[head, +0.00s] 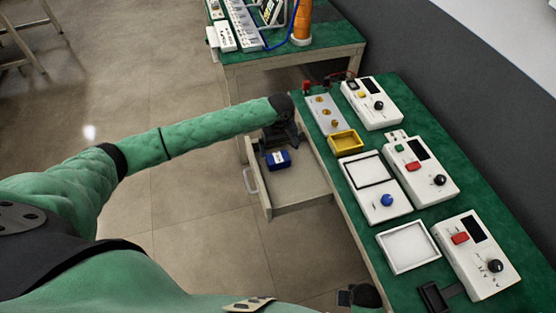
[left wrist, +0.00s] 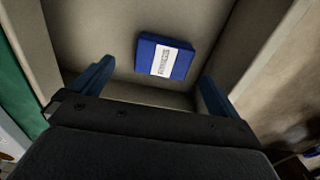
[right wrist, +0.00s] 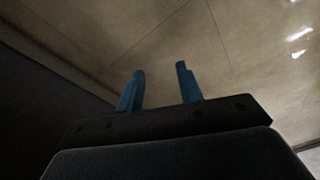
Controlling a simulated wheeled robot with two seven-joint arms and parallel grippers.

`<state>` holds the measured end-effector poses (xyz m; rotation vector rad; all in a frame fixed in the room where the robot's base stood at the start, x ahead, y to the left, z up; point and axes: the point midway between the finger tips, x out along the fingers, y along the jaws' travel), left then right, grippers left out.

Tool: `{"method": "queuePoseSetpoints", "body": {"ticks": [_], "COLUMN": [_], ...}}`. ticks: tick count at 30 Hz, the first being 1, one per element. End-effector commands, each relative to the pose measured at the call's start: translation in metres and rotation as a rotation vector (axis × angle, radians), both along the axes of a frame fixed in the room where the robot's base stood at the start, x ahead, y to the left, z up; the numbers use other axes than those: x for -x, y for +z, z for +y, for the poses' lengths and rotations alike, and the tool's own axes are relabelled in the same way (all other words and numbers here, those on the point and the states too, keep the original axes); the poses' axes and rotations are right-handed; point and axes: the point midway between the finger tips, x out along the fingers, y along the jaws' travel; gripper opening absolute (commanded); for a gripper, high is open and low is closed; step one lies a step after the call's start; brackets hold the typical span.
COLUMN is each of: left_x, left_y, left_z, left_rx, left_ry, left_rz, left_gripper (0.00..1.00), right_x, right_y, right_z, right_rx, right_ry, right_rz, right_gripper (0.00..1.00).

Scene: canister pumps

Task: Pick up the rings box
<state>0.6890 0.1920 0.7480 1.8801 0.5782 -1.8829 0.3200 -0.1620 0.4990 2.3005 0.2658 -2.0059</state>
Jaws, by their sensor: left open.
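A small blue box with a white printed label (head: 278,159) lies in the open drawer (head: 293,195) under the table; I take it for the rings box, though its label is too small to read. My left gripper (head: 284,139) is over the drawer, just behind the box in the head view. In the left wrist view the blue box (left wrist: 165,57) lies on the drawer floor beyond the open, empty fingers (left wrist: 155,75). The fingers do not touch it. My right gripper (right wrist: 160,78) has its fingers apart with nothing between them, above bare floor.
The green table (head: 412,150) at right carries white instrument boxes (head: 421,170), a yellow tray (head: 346,143), a white tray (head: 408,248) and a panel with a blue knob (head: 376,187). Another green table (head: 326,41) stands behind.

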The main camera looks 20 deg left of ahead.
Motion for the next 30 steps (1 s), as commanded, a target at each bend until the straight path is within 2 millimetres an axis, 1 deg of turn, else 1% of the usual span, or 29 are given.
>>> {"method": "queuePoseSetpoints", "body": {"ticks": [3, 7, 9, 12, 15, 18, 22, 29, 30], "left_x": [0.000, 0.001, 0.001, 0.002, 0.002, 0.002, 0.002, 0.002, 0.002], "left_y": [-0.008, -0.015, -0.020, -0.029, -0.038, -0.050, -0.059, -0.061, -0.061], "left_z": [0.000, 0.002, 0.003, 0.005, 0.006, 0.006, 0.006, 0.006, 0.006], "left_rx": [-0.001, -0.001, -0.001, -0.002, -0.001, -0.001, -0.001, 0.000, 0.000], "left_ry": [0.000, -0.001, -0.001, -0.001, -0.001, -0.002, -0.002, -0.002, -0.002], "left_rz": [0.001, 0.001, 0.001, 0.001, 0.000, 0.000, -0.002, -0.002, -0.002], "left_gripper": [1.00, 1.00, 1.00, 1.00, 1.00, 1.00, 1.00, 1.00, 0.98], "right_x": [0.005, 0.005, 0.010, 0.017, 0.023, 0.025, 0.027, 0.027, 0.027], "right_y": [-0.016, -0.024, -0.040, -0.056, -0.071, -0.082, -0.090, -0.092, -0.092], "right_z": [-0.002, -0.005, -0.010, -0.012, -0.015, -0.016, -0.017, -0.017, -0.017], "right_rx": [0.004, 0.008, 0.015, 0.018, 0.020, 0.021, 0.022, 0.021, 0.022], "right_ry": [0.000, 0.001, 0.002, 0.001, 0.001, 0.000, 0.001, 0.000, 0.000], "right_rz": [0.011, 0.009, 0.014, 0.017, 0.019, 0.015, 0.013, 0.011, 0.012], "right_gripper": [0.36, 0.36, 0.36, 0.36, 0.36, 0.36, 0.36, 0.36, 0.36]}}
